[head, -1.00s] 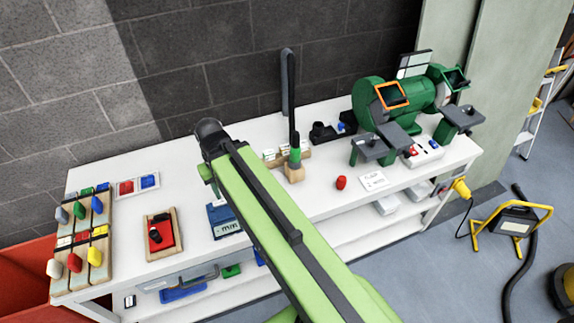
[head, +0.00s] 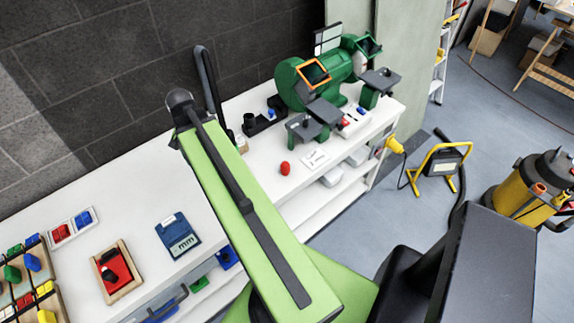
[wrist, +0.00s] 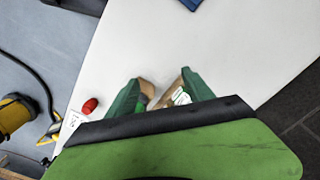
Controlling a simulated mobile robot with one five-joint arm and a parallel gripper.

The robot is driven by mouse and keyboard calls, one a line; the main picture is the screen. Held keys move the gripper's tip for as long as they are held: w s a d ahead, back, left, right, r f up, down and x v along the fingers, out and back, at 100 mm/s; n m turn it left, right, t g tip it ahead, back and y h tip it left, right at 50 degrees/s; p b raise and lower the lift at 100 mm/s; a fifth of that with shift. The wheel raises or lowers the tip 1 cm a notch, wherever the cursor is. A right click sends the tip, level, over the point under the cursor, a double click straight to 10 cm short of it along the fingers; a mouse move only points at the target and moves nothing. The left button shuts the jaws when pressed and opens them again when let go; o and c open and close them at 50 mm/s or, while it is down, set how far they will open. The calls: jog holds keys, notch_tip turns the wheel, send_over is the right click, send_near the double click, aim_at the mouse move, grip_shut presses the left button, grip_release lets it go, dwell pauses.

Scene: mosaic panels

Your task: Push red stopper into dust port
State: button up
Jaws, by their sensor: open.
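The red stopper (head: 285,169) lies on the white bench in front of the green grinder, beside a white label card (head: 315,160). It also shows in the wrist view (wrist: 89,106), to the left of my gripper. My gripper (wrist: 161,83) is open, with its two green fingers apart over a wooden holder (wrist: 146,88) and a white piece. Nothing is visibly held. In the head view my arm hides the gripper. A black fitting (head: 260,122) stands at the bench's back; I cannot tell whether it is the dust port.
The green grinder (head: 323,85) stands at the bench's right end. A blue case (head: 178,237), a wooden tray with a red insert (head: 116,273) and coloured blocks occupy the left. A work lamp (head: 440,162) and yellow vacuum (head: 530,190) stand on the floor. Bare bench lies around the stopper.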

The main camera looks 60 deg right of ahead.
jog(key=s+d+m, duration=0.7)
jog(key=s+d, duration=0.1)
jog(key=d, duration=0.5)
jog(key=m, duration=0.6)
send_near(287, 164)
jog(key=f+b, duration=0.2)
jog(key=b, duration=0.2)
jog(key=f+b, duration=0.2)
jog(key=b, duration=0.2)
jog(key=f+b, duration=0.1)
jog(key=b, duration=0.3)
jog(key=shift+w+f, duration=0.3)
jog(key=shift+f, duration=0.1)
jog(key=f+b, duration=0.5)
jog(key=shift+s+f, duration=0.1)
jog(key=shift+s, duration=0.1)
jog(key=shift+r, duration=0.2)
grip_shut()
